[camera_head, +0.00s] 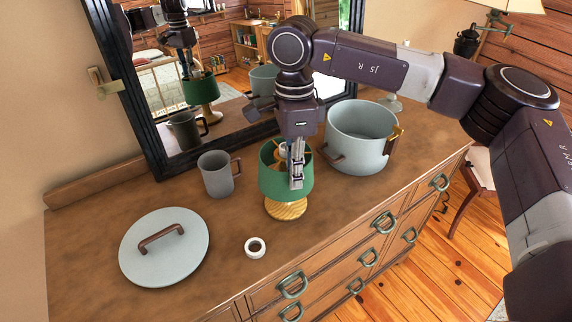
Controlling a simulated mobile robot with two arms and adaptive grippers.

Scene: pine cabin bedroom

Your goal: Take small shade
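The small shade is a green lampshade (271,181) in the head view. It sits over a round wooden lamp base (285,209) on the dresser. My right gripper (297,182) points down at the shade, with its fingers at the rim and overlapping the shade's near right side. The fingers look close together, but I cannot tell whether they are shut on the shade's wall. Part of the rim and the inside of the shade are hidden by the gripper. My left gripper is not in view.
On the dresser (205,255) stand a grey mug (217,177), a large grey pot (361,125), a round lid (165,262) and a white tape roll (255,248). A dark-framed mirror (225,118) stands behind and reflects the lamp and my arm. The dresser's front edge is clear.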

